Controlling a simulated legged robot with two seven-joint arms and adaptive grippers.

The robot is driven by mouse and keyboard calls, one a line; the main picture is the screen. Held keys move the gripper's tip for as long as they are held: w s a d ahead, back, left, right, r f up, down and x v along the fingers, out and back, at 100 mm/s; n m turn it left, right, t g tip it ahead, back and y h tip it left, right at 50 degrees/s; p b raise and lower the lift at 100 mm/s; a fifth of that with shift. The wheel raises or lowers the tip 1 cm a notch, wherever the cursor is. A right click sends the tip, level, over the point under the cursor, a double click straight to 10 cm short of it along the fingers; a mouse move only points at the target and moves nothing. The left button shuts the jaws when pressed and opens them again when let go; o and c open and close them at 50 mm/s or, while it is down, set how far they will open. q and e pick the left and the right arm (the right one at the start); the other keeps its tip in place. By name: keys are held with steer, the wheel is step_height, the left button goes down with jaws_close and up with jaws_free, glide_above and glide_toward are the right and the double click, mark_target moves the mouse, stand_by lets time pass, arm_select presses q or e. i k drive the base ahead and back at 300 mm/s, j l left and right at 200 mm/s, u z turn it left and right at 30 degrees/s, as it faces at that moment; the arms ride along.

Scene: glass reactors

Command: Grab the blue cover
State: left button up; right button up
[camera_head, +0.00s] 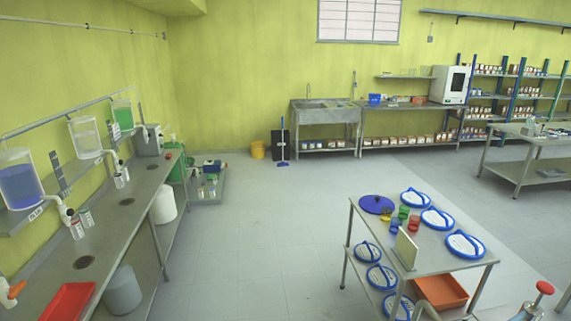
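A solid dark blue round cover (377,204) lies flat at the far left corner of the metal table (432,262) on the right. Several white round lids with blue rims and blue handles, such as the near right one (465,245), also lie on the tabletop. More blue-rimmed lids, such as this one (381,277), are lower at the table's left side. Neither of my grippers shows in this view, and nothing visible touches the dark blue cover.
Small green, red and yellow cups (404,212) and an upright pale panel (405,250) stand near the cover. An orange tray (440,291) is on the lower shelf. A red-knobbed fitting (545,288) is at bottom right. Floor (260,240) left of the table is clear.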

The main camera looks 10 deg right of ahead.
mark_target(373, 205)
steer(key=i+j+z, duration=0.1)
steer(key=i+z, duration=0.2)
steer(key=i, duration=1.8)
steer(key=i+j+z, duration=0.1)
steer(key=i+z, duration=0.3)
steer(key=i+j+z, duration=0.3)
steer(key=i+z, duration=0.15)
steer(key=i, duration=0.1)
